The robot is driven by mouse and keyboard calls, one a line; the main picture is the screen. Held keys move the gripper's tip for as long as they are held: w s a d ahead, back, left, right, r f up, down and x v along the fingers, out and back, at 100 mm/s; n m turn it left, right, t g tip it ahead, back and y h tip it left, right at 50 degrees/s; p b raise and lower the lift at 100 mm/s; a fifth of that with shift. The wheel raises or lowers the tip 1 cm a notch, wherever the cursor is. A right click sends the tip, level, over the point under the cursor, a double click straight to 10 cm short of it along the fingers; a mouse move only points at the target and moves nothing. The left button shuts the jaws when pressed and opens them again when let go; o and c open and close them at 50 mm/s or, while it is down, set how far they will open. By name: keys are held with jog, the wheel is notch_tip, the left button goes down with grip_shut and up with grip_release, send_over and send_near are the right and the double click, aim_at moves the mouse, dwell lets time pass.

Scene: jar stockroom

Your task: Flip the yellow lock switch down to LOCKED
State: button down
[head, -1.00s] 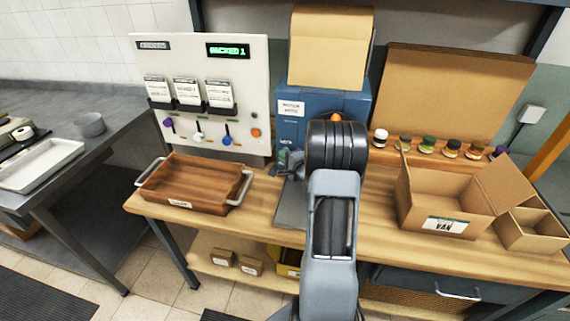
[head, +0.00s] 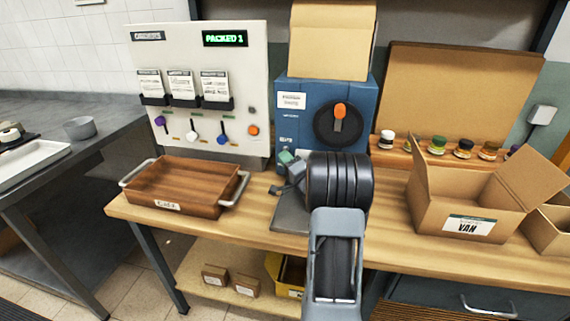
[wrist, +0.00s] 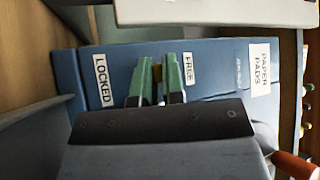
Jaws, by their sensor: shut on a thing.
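The blue machine (head: 300,128) stands on the wooden bench, labelled for paper pads. Its side fills the wrist view (wrist: 215,90), with a LOCKED label (wrist: 103,80) on the left and a FREE label (wrist: 189,69) on the right. My gripper (wrist: 157,78) has green fingertips between these labels. In the head view, my gripper (head: 287,160) is at the lower left side of the machine; the switch is hidden there.
A black dial with an orange handle (head: 339,118) is on the machine's front. A wooden crate (head: 168,207) stands to the left, below a white dispenser panel (head: 208,130). A VAN box (head: 440,222) and several small jars are to the right.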

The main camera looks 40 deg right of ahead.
dwell(0.3)
jog(key=c, duration=1.5)
grip_release()
